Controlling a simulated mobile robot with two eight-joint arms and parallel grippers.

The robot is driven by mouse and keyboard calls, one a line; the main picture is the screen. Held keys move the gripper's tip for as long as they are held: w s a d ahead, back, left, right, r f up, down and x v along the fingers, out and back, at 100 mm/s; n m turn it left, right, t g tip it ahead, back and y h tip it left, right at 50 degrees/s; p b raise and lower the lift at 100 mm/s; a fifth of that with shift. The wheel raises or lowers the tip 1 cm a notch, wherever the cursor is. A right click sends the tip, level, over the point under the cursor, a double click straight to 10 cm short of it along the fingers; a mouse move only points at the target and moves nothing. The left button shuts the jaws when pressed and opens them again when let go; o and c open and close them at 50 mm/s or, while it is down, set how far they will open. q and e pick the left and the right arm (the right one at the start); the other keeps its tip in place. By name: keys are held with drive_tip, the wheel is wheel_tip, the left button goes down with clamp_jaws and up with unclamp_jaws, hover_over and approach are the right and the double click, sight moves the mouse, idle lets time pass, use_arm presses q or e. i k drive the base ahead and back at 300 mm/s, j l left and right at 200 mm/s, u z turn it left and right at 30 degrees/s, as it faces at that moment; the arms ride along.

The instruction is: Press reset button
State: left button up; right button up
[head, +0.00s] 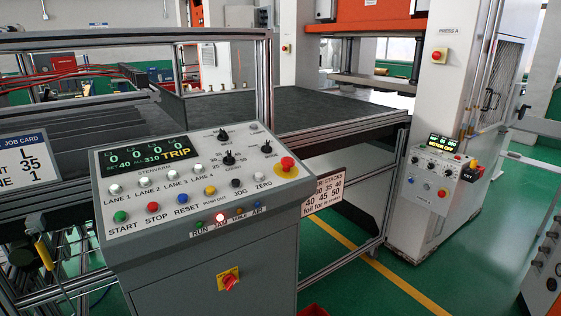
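The blue reset button (182,198) sits on the sloped face of the grey control panel (120,245), above the printed word RESET. It is between the red stop button (152,206) on its left and a yellow button (210,190) on its right. The green start button (121,216) is further left. The panel display (149,152) shows zeros and the word TRIP. A red lamp (219,217) is lit above the label JAM. Neither of my grippers is in view.
A red emergency knob (287,164) on a yellow base stands at the panel's right end. Selector knobs (228,158) stand up on the panel's upper right. A metal frame post (264,85) rises behind the panel. Green floor (450,270) is open at the right.

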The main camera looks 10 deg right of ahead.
sight(182, 198)
drive_tip(key=k+j+z, duration=0.1)
drive_tip(key=j, duration=0.3)
drive_tip(key=k+j+z, duration=0.1)
drive_tip(key=k+j, duration=0.2)
drive_tip(key=k+j+z, duration=0.15)
drive_tip(key=j, duration=0.25)
drive_tip(key=k, duration=0.1)
